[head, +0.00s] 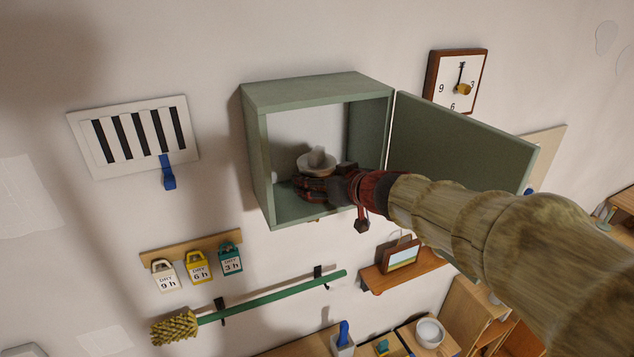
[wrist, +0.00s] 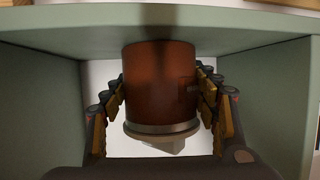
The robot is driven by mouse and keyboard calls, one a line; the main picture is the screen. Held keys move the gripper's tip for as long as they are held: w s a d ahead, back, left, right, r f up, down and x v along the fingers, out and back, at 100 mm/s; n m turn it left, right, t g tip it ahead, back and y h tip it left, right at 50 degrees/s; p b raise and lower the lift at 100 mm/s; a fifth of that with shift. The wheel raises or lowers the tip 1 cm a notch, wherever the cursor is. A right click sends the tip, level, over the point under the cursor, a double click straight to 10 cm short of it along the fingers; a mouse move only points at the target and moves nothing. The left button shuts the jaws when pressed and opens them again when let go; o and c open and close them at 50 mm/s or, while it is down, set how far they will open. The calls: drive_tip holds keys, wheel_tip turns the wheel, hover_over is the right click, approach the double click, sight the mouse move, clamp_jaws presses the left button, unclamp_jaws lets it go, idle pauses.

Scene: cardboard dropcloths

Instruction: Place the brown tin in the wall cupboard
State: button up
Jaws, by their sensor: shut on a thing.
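The green wall cupboard (head: 258,160) is open at the front, with its door (head: 455,150) swung out to the right. My gripper (head: 312,187) reaches inside, low in the cupboard near its floor. In the wrist view my gripper (wrist: 165,105) is shut on the brown tin (wrist: 160,80), with a finger on each side. The tin has a pale rim and a whitish piece at one end; a pale rim and piece also show above the fingers in the head view. My gripper hides most of the tin there. I cannot tell whether the tin touches the cupboard floor.
A clock (head: 457,80) hangs above the door. Below are a small shelf (head: 408,273) with a framed box, a green-handled brush (head: 270,298) and a rack of tags (head: 190,247). A slotted panel (head: 135,135) hangs left. The cupboard's upper inside looks clear.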

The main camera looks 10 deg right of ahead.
drive_tip(key=shift+s+r, duration=0.1)
drive_tip(key=shift+r, duration=0.1)
drive_tip(key=shift+f, duration=0.15)
drive_tip(key=o, duration=1.5)
drive_tip(key=shift+f, duration=0.1)
drive_tip(key=shift+r, duration=0.25)
drive_tip(key=shift+s+d+r, duration=0.15)
drive_tip(key=shift+s+d, duration=0.05)
drive_tip(key=shift+s, duration=0.05)
drive_tip(key=p+v, duration=0.2)
drive_tip(key=v, duration=0.9)
drive_tip(key=shift+s, duration=0.15)
